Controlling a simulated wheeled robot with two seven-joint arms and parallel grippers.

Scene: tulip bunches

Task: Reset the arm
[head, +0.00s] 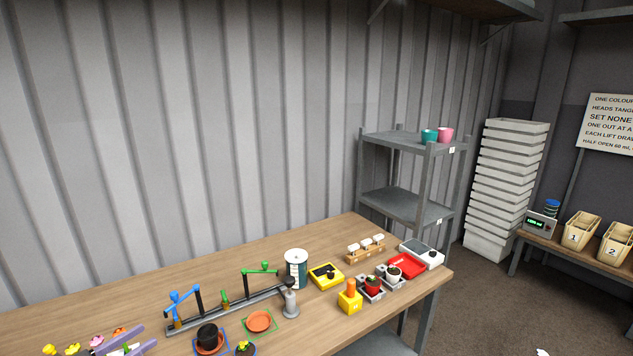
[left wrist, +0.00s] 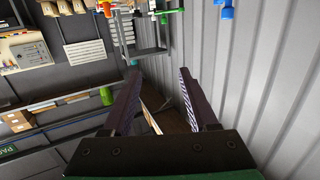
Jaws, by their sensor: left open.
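My left gripper (head: 128,342) shows its pale purple fingers at the bottom left of the head view, over the near left part of the wooden table (head: 235,259). In the left wrist view its two fingers (left wrist: 158,73) stand well apart with nothing held between them. Small yellow flowers (head: 72,349), a pink flower (head: 96,341) and an orange flower (head: 120,332) show beside the fingers, partly cut off by the frame edge or hidden. My right gripper is not seen.
A grey rail with blue (head: 175,300) and green (head: 262,268) arms, a dark canister (head: 296,270), a yellow box (head: 326,276) and a red tray (head: 407,266) stand on the table. Grey shelving (head: 390,142) stands behind its right end. A corrugated wall runs along the back.

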